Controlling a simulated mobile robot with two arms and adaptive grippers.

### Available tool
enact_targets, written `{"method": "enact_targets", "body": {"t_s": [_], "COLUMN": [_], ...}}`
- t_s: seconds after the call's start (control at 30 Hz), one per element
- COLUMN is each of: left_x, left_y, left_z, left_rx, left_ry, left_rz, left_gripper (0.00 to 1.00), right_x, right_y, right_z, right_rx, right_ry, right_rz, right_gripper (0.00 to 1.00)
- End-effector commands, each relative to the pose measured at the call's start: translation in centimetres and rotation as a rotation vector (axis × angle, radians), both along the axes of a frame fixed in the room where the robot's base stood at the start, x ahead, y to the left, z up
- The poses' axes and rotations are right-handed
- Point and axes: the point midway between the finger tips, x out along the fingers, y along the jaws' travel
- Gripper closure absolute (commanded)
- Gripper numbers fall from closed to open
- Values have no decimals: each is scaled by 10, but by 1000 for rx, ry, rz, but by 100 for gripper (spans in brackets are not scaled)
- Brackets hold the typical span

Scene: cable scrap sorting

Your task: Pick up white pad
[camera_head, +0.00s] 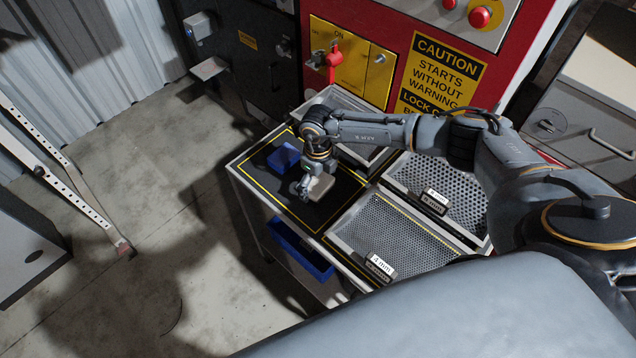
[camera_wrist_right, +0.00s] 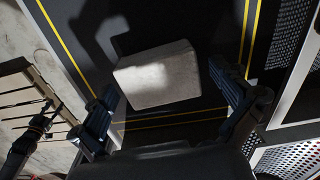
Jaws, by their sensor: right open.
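The white pad (camera_head: 321,186) lies on the black mat (camera_head: 291,200) with yellow border lines, on the cart top. It shows as a pale block in the right wrist view (camera_wrist_right: 158,76), lit on its upper face. My right gripper (camera_head: 311,189) is low over the mat at the pad. In the right wrist view its two fingers stand apart, one on each side of the pad, and the gripper (camera_wrist_right: 165,88) is open. A gap shows beside the right finger; the left finger is close to the pad's edge. I cannot tell whether it touches.
A small blue bin (camera_head: 284,157) stands on the mat left of my right gripper. A perforated tray (camera_head: 390,236) and another (camera_head: 440,185) lie to the right. A metal tray (camera_head: 345,105) is behind. A red and yellow machine panel (camera_head: 350,62) rises at the back.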

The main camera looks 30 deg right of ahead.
Motion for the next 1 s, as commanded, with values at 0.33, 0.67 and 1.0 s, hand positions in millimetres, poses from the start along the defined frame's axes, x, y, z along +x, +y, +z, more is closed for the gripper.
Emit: {"method": "enact_targets", "body": {"t_s": [0.33, 0.67, 1.0], "left_x": [1, 1, 1], "left_y": [0, 0, 0], "left_z": [0, -1, -23], "left_rx": [0, 0, 0], "left_ry": [-1, -1, -2], "left_rz": [0, 0, 0], "left_gripper": [60, 60, 60], "right_x": [0, 0, 2], "right_y": [0, 0, 0], "right_z": [0, 1, 31], "right_rx": [0, 0, 2], "right_ry": [-1, -1, -8], "right_rz": [0, 0, 2], "right_gripper": [43, 52, 52]}}
